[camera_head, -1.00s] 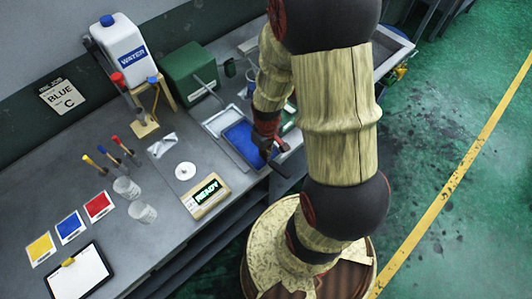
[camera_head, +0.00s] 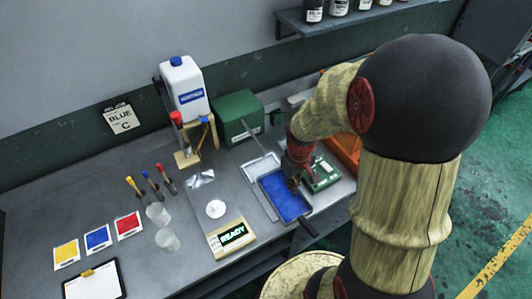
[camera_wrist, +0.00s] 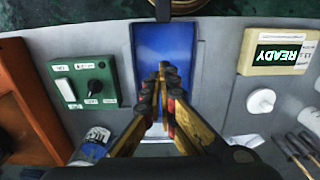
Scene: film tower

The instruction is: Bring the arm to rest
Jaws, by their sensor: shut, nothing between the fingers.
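My gripper (camera_wrist: 162,72) is shut and empty in the wrist view, its fingertips together in front of the blue tray (camera_wrist: 185,40). In the head view my gripper (camera_head: 294,183) is over the blue tray (camera_head: 283,200), near the bench's front edge. My arm reaches in from the right and bends down to it. I cannot tell how high the fingertips are above the tray.
A green control box (camera_head: 322,176) and an orange bin (camera_head: 345,152) stand right of the tray. The READY display (camera_head: 231,238), clear cups (camera_head: 167,241), a water jug (camera_head: 184,88) and a green box (camera_head: 238,116) are to the left. A bottle shelf (camera_head: 376,16) hangs above.

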